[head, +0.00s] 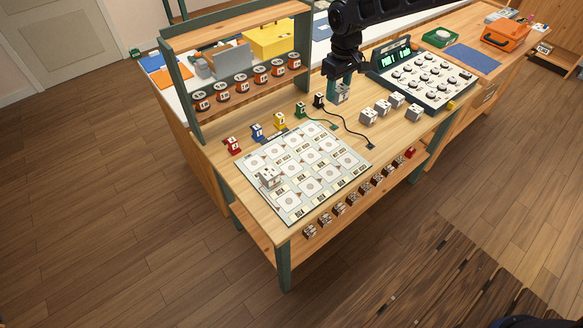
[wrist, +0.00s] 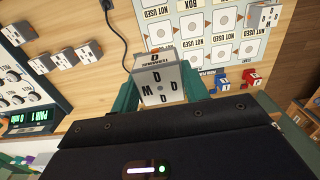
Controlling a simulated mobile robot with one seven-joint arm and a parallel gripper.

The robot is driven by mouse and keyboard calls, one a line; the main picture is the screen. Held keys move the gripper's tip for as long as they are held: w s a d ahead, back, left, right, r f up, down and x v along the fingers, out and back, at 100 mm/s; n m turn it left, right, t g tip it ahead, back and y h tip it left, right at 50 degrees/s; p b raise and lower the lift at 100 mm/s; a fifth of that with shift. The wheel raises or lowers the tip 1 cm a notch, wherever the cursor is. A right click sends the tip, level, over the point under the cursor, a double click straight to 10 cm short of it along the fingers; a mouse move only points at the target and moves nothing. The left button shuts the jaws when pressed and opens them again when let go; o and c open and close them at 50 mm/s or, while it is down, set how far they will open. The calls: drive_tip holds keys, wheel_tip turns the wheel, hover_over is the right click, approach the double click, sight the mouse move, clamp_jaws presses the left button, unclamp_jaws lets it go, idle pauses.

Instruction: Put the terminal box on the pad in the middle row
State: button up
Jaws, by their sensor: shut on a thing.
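My gripper (head: 341,84) is shut on a light grey box (wrist: 160,84), held above the back of the table. In the head view the box (head: 341,96) is partly hidden by the fingers. The board (head: 246,160), with rows of white pads printed with circles, lies front left of my gripper. The wrist view shows part of the board (wrist: 206,24), with "NOT USED" labels. One white box (head: 269,178) stands on its left part; the pads elsewhere look bare.
Several similar boxes (head: 383,107) stand right of my gripper, before a green control panel (head: 422,75) with dials. Red, blue, yellow, green and black plugs (head: 256,131) line the board's back edge. A black cord (head: 345,127) crosses the table. A shelf rack (head: 240,90) rises at the left.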

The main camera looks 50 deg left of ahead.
drive_tip(key=s, duration=1.7)
wheel_tip(320, 180, down, 20)
drive_tip(key=shift+a+r, duration=0.1)
drive_tip(key=shift+r, duration=0.1)
drive_tip(key=shift+f, duration=0.1)
drive_tip(key=o, duration=1)
wheel_tip(320, 180, up, 12)
drive_tip(key=shift+r, duration=0.1)
